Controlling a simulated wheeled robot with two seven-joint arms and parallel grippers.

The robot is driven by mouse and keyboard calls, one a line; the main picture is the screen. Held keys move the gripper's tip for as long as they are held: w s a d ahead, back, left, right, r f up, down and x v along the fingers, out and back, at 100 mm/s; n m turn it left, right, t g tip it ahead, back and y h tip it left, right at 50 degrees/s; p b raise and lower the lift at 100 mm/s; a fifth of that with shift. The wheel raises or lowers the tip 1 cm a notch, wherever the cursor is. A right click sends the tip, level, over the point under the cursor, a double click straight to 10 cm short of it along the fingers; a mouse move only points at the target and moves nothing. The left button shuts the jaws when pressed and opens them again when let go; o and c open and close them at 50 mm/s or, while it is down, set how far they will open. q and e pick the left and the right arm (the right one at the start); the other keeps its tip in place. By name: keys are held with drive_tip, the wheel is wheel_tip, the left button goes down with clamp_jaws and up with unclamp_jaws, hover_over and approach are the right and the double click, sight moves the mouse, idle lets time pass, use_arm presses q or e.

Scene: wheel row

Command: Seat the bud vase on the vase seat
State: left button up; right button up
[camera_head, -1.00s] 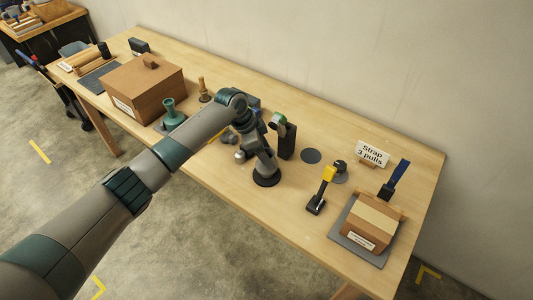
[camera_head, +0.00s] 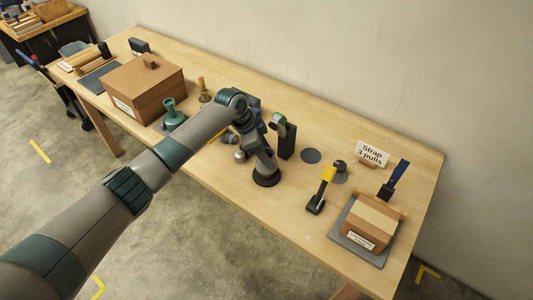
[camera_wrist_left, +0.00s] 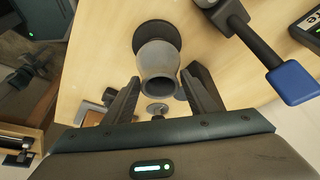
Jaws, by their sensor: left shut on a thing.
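The bud vase appears as a grey, round-bodied vessel in the left wrist view (camera_wrist_left: 158,60), its open mouth facing the camera. My left gripper (camera_wrist_left: 161,80) has one finger on each side of the vase and is shut on it. A dark round disc (camera_wrist_left: 152,34), which looks like the vase seat, shows at the vase's far end. In the head view the disc (camera_head: 266,179) lies on the table under my left gripper (camera_head: 263,158). I cannot tell whether the vase touches the disc or stands just above it. My right gripper is not in view.
A dark upright block (camera_head: 287,141) stands close right of my left gripper. Farther right are a yellow-handled lever (camera_head: 323,190), a blue-handled tool (camera_head: 395,180) and a sign (camera_head: 372,153). A brown box (camera_head: 145,85) and a teal vessel (camera_head: 173,114) stand left. The front table edge is near.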

use_arm(q)
drive_tip(key=shift+f, duration=0.35)
idle(0.4)
idle(0.5)
idle(0.4)
drive_tip(key=o, duration=1.1)
drive_tip(key=shift+p+v, duration=1.65)
drive_tip(key=shift+v, duration=0.1)
drive_tip(key=o, duration=0.5)
drive_tip(key=shift+o, duration=0.2)
